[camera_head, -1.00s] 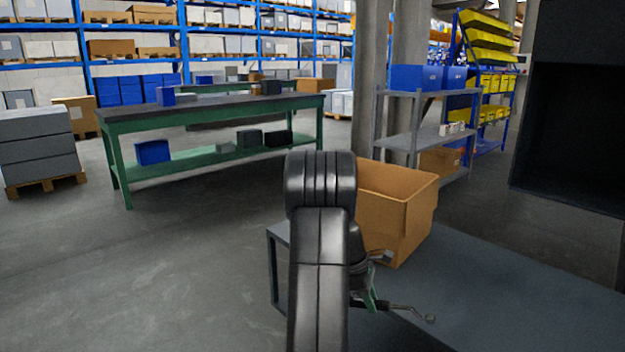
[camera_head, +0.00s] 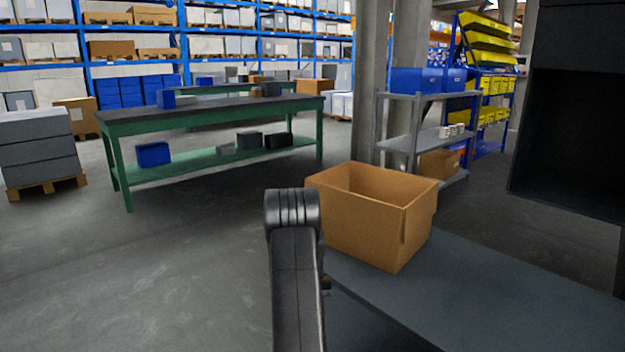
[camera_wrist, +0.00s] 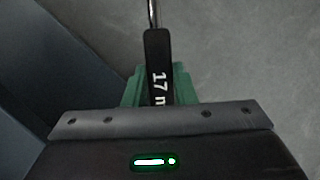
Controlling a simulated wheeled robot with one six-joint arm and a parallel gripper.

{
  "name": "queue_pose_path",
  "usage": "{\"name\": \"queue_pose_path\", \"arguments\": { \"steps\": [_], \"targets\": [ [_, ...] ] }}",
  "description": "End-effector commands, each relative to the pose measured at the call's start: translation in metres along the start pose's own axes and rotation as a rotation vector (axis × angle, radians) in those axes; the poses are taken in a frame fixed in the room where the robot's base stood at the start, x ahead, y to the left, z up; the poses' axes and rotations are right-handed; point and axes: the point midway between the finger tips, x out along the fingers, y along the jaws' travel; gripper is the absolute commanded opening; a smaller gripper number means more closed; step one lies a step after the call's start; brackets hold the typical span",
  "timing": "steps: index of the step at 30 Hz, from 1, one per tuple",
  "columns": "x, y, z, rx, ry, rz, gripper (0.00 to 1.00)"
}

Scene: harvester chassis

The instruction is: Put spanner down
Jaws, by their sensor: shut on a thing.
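The spanner (camera_wrist: 157,50) shows in the wrist view, with a black handle marked "17 m" in white and a thin steel shaft running off the top edge. My gripper (camera_wrist: 160,88) is shut on the handle, with its green fingers around it. The far end of the spanner is out of view. In the head view my arm stands left of the grey table, and the gripper and spanner are hidden behind it. The table's surface (camera_head: 500,295) is bare at the right.
An open cardboard box (camera_head: 365,220) stands on the table's far left corner, close to my arm. A dark cabinet (camera_head: 575,130) stands at the right. A green workbench (camera_head: 215,115) and grey shelf (camera_head: 425,95) are farther back. Open floor lies to the left.

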Motion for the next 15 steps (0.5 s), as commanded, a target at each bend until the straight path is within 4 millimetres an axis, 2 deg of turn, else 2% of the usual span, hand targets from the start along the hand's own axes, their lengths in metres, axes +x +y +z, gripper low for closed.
{"name": "queue_pose_path", "arguments": {
  "steps": [1,15],
  "targets": [
    [-0.012,0.0,0.009,-0.001,-0.003,0.001,0.0],
    [-0.069,0.0,0.077,-0.003,-0.003,0.002,0.0]
  ]
}}
